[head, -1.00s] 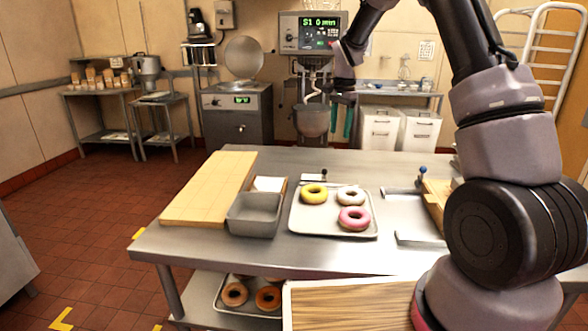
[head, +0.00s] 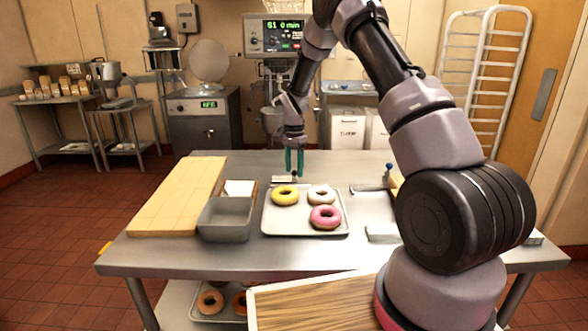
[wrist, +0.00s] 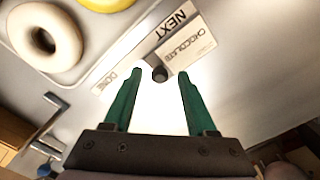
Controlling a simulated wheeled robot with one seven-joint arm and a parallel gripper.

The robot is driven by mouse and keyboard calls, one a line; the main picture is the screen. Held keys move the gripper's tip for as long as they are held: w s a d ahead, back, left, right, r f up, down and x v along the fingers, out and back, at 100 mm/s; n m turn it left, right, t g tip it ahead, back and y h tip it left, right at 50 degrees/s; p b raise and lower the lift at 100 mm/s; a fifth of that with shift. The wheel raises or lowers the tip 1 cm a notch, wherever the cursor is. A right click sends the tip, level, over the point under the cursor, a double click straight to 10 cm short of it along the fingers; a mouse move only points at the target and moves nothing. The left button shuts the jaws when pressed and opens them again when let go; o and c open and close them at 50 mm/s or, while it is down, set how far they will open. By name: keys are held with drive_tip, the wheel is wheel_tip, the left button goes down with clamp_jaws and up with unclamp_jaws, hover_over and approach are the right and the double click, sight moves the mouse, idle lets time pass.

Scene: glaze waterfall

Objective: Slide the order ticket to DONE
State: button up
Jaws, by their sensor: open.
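The order ticket (wrist: 187,50) is a pale card reading CHOCOLATE. It is at the NEXT end (wrist: 172,26) of a pale strip in the wrist view. The DONE end (wrist: 109,81) is to the lower left. A dark round knob (wrist: 160,74) sits at the ticket's edge. My gripper (wrist: 161,76) is open, with its teal fingertips on either side of the knob in that view. I cannot tell if they touch it. In the head view my gripper (head: 294,168) points down over the strip (head: 282,179), behind the donut tray.
A tray (head: 268,228) holds yellow, white and pink donuts close in front of the strip. A grey bin (head: 224,220) and a pale board (head: 180,195) stand left. Metal fixtures (head: 370,188) lie right.

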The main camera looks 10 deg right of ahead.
drive_tip(key=shift+f, duration=0.2)
clamp_jaws()
idle(1.2)
drive_tip(key=shift+d, duration=0.1)
